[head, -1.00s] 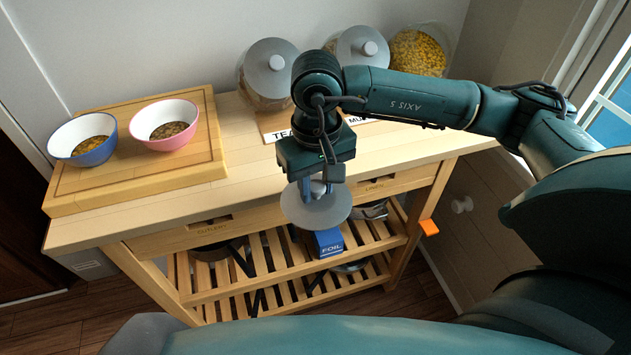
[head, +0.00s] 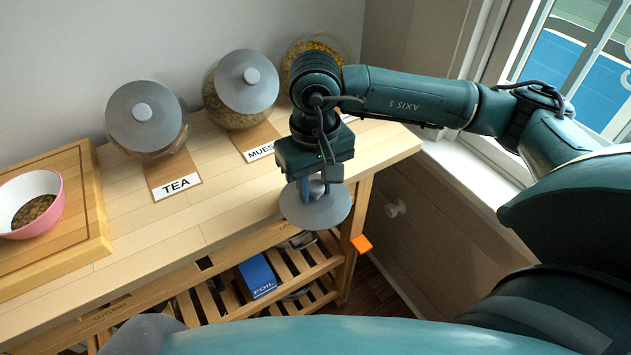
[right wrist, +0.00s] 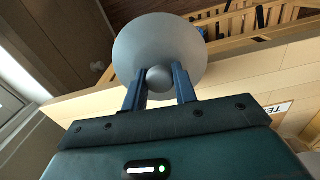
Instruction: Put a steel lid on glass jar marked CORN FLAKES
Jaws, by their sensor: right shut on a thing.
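My right gripper (head: 318,190) is shut on the knob of a round grey steel lid (head: 316,208). In the head view the lid hangs at the front edge of the worktop. In the right wrist view the lid (right wrist: 160,48) shows beyond the blue fingers, with its knob between them. An open jar of yellow flakes (head: 318,46) stands at the back right of the worktop, partly behind my right arm. Its label is hidden, so I cannot read its name. My left gripper is out of view.
A lidded jar (head: 146,145) stands behind the TEA label (head: 176,186). Another lidded jar (head: 226,112) stands behind a partly hidden label starting MUES (head: 260,152). A board (head: 85,215) with a pink bowl (head: 50,220) is at left. The window (head: 580,70) is at right.

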